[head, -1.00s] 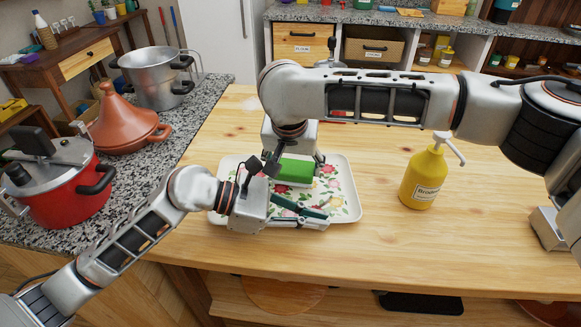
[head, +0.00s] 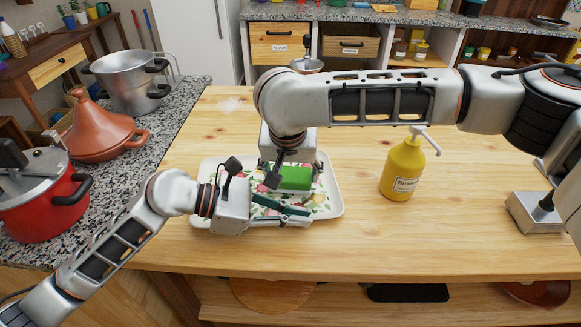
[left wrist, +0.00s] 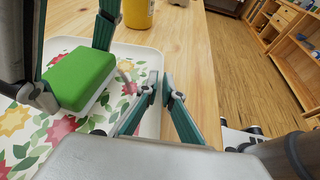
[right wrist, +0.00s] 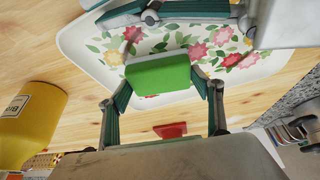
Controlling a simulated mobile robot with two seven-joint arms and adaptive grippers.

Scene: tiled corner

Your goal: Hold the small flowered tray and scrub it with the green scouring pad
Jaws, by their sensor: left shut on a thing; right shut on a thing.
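The small tray (head: 332,207) is cream with red, pink and yellow flowers and lies on the wooden worktop. My left gripper (head: 296,215) is shut on its near rim, also seen in the left wrist view (left wrist: 163,88). The green scouring pad (head: 295,178) has a pale underside and is over the right half of the tray. My right gripper (right wrist: 161,88) is shut on the pad's two ends, from above. I cannot tell if the pad touches the tray. My right arm hides part of the tray's far side.
A yellow pump bottle (head: 402,170) stands right of the tray. On the granite counter at left are a red pressure cooker (head: 45,210), a terracotta tagine (head: 100,130) and a steel pot (head: 125,85). A small red object (right wrist: 170,130) lies beyond the tray.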

